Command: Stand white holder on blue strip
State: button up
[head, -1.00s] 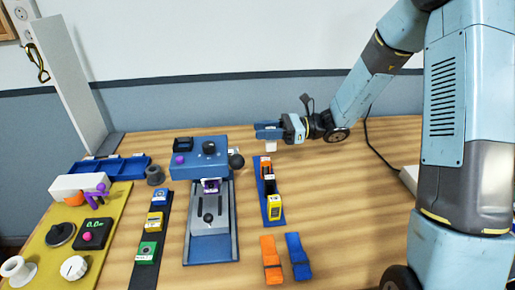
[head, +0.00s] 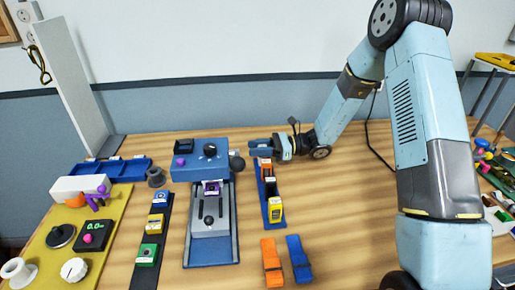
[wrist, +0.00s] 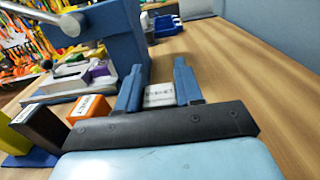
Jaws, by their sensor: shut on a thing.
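My gripper (head: 262,148) is low above the far end of the blue strip (head: 266,213) in the head view. In the wrist view my gripper (wrist: 158,88) is shut on the white holder (wrist: 160,95), which has dark lettering on its face. The strip bears an orange holder (head: 267,171), a black holder (head: 271,188) and a yellow holder (head: 275,207) in a row. The white holder is mostly hidden in the head view. I cannot tell whether it touches the strip.
A blue press-like machine (head: 209,200) stands left of the strip. A dark strip (head: 146,276) with several coloured holders lies further left. An orange strap piece (head: 271,262) and a blue strap piece (head: 298,258) lie in front.

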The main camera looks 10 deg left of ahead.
jog(key=o, duration=1.1)
jog(key=v, duration=1.2)
jog(key=shift+s+r, duration=0.1)
jog(key=shift+r, duration=0.05)
jog(key=s+d+r+n+t+h, duration=0.5)
jog(key=s+d+r+n+h, duration=0.2)
jog(key=s+d+r, duration=0.3)
jog(key=s+d+r+n+t+h, duration=0.5)
jog(key=s+d+r+n+h, duration=0.3)
jog(key=s+r, duration=0.7)
jog(key=shift+s+d+h, duration=1.2)
jog(key=shift+s+d, duration=0.25)
jog(key=shift+d, duration=0.4)
